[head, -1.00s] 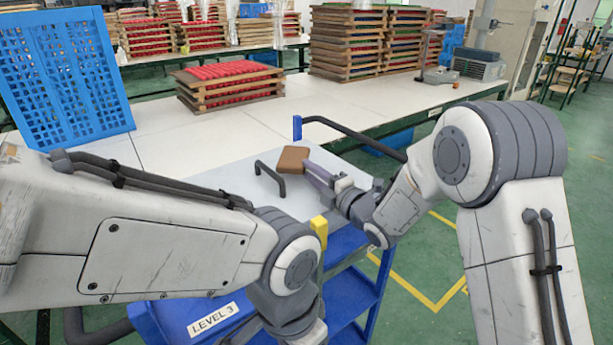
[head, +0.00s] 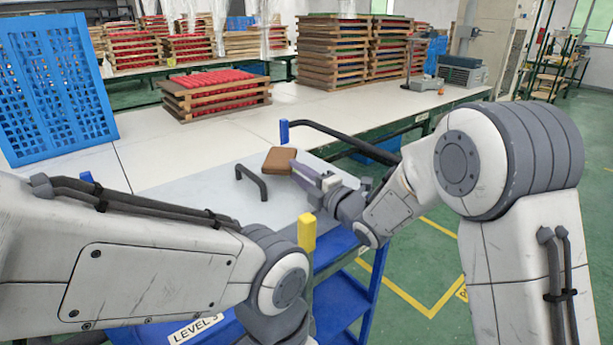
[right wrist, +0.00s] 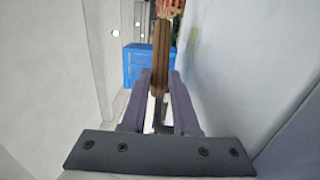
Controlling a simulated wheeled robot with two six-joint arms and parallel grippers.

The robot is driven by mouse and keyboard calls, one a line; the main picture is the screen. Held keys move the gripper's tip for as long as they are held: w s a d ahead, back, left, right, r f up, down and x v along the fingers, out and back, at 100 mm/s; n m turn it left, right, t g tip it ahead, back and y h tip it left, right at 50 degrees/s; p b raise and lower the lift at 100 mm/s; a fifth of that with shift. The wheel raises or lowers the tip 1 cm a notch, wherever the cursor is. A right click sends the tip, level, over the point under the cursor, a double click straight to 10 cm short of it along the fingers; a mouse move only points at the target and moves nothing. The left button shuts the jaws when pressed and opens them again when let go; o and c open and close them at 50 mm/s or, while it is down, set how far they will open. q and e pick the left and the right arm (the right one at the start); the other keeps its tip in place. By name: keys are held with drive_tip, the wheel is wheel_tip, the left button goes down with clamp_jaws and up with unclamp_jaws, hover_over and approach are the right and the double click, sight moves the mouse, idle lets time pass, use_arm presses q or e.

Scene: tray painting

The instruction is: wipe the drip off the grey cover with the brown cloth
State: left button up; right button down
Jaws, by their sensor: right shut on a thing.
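The brown cloth (head: 278,160) is a folded pad in the jaws of my right gripper (head: 308,172). It shows edge-on between the fingers in the right wrist view (right wrist: 161,55). The grey cover (head: 225,198) is a pale flat sheet with a dark bar handle (head: 254,180) just left of the cloth. In the right wrist view a pale surface that looks like the cover (right wrist: 240,65) lies along the right, with a faint yellow-green drip (right wrist: 194,36) beside the cloth. I cannot tell whether the cloth touches the cover. My left gripper is out of view.
The cover lies on a blue cart (head: 345,300) with yellow (head: 306,232) and blue corner posts. Behind it is a long white table (head: 190,143) with a blue crate (head: 60,85) and a stack of wooden trays (head: 215,92).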

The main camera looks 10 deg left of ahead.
sight(283, 196)
drive_tip(key=shift+g, duration=0.3)
drive_tip(key=s+a+f+b, duration=0.2)
drive_tip(key=s+a, duration=0.1)
drive_tip(key=shift+f, duration=0.2)
drive_tip(key=shift+s+a+r, duration=0.1)
drive_tip(key=shift+s+r, duration=0.05)
drive_tip(key=shift+s, duration=0.05)
drive_tip(key=shift+r, duration=0.1)
drive_tip(key=shift+w+r+p, duration=0.1)
drive_tip(key=shift+r+p, duration=0.4)
drive_tip(key=shift+r, duration=0.1)
wheel_tip(283, 196, up, 5)
drive_tip(key=p, duration=0.2)
drive_tip(key=shift+w+r+p, duration=0.1)
drive_tip(key=shift+r+p, duration=0.05)
drive_tip(key=shift+p, duration=0.25)
drive_tip(key=shift+r, duration=0.1)
drive_tip(key=shift+r+p, duration=0.45)
drive_tip(key=shift+r, duration=1.05)
